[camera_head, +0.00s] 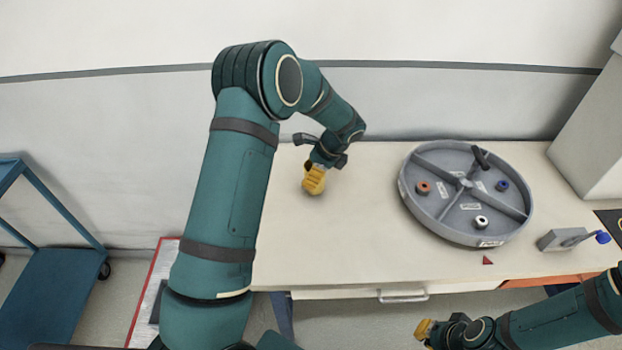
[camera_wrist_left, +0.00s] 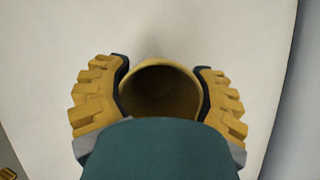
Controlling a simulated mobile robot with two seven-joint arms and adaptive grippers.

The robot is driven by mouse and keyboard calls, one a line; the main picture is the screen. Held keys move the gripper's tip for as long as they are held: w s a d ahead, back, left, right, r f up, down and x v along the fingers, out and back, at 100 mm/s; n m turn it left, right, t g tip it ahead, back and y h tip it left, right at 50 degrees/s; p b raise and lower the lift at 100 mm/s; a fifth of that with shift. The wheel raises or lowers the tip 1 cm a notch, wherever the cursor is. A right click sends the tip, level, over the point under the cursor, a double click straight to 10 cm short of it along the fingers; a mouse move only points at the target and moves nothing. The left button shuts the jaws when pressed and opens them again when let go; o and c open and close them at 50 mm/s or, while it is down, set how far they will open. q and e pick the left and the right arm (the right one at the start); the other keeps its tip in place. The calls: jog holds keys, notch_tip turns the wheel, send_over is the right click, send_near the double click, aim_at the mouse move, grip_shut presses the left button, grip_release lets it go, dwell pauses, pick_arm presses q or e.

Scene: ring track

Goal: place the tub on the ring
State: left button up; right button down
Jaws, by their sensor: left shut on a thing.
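The ring (camera_head: 440,235) is a round grey tray, split into compartments by spokes, on the right half of the table. My left gripper (camera_head: 314,182) is over the table, left of the ring and apart from it. In the left wrist view its yellow ridged fingers are closed on both sides of the round, open-topped, yellowish tub (camera_wrist_left: 160,85). The tub looks empty, with a dark inside. In the head view the yellow fingers mostly hide it, and I cannot tell whether it touches the table. My right gripper (camera_head: 424,330) is in front of the table; its opening is unclear.
The ring holds a red-brown round part (camera_head: 424,188), a white round part (camera_head: 481,222), a blue part (camera_head: 502,185) and a black piece (camera_head: 481,158). A grey block with a blue-knobbed lever (camera_head: 562,240) and a red triangle (camera_head: 487,260) are nearby. The table (camera_head: 340,245) is clear between gripper and ring.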

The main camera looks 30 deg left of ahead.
pick_arm(q)
jog(key=shift+f, duration=1.05)
jog(key=shift+f, duration=0.15)
jog(key=o, duration=1.3)
